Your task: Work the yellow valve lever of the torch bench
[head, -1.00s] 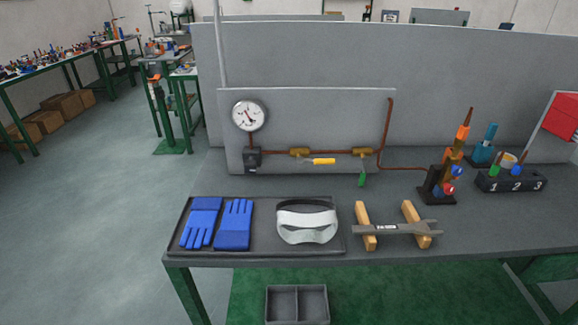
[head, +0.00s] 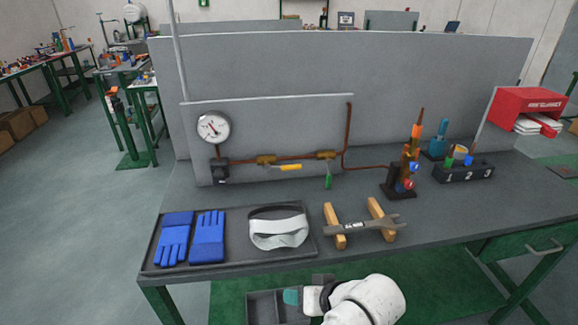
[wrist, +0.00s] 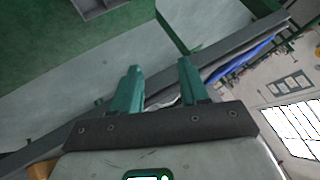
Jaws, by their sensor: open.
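The yellow valve lever (head: 288,167) lies roughly level on the pipe of the torch bench's upright panel (head: 270,115), just right of a brass valve body (head: 265,160). A green lever (head: 328,182) hangs down from the second brass valve to its right. My gripper (head: 292,296) is low in front of the bench's front edge, well below and apart from the yellow lever. In the wrist view its two teal fingers (wrist: 158,85) are spread apart with nothing between them. The yellow lever is not in the wrist view.
A tray (head: 312,246) with blue gloves (head: 208,237) and a white-banded visor (head: 279,230) sits at the front left. A wrench (head: 360,225) rests on wooden blocks right of it. A torch stand (head: 398,192) and numbered holder (head: 463,174) stand farther right. A pressure gauge (head: 213,127) is on the panel.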

